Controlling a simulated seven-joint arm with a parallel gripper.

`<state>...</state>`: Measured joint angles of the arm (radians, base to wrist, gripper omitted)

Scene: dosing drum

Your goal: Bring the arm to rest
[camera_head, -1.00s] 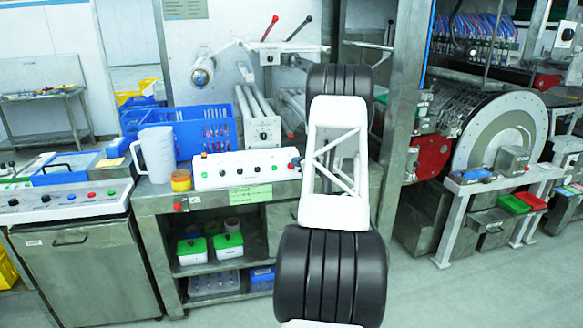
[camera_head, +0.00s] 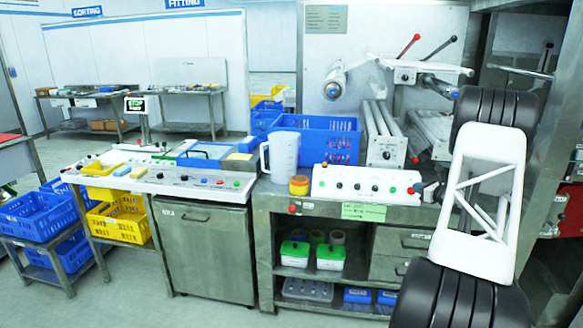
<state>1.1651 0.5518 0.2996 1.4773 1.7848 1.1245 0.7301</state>
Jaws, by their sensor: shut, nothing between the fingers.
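My arm stands at the right side of the head view, with a white lattice link (camera_head: 487,190) between two black ribbed joints. It rises in front of the right end of the dosing bench. The part of the bench behind the arm is hidden.
The floor in front is clear.

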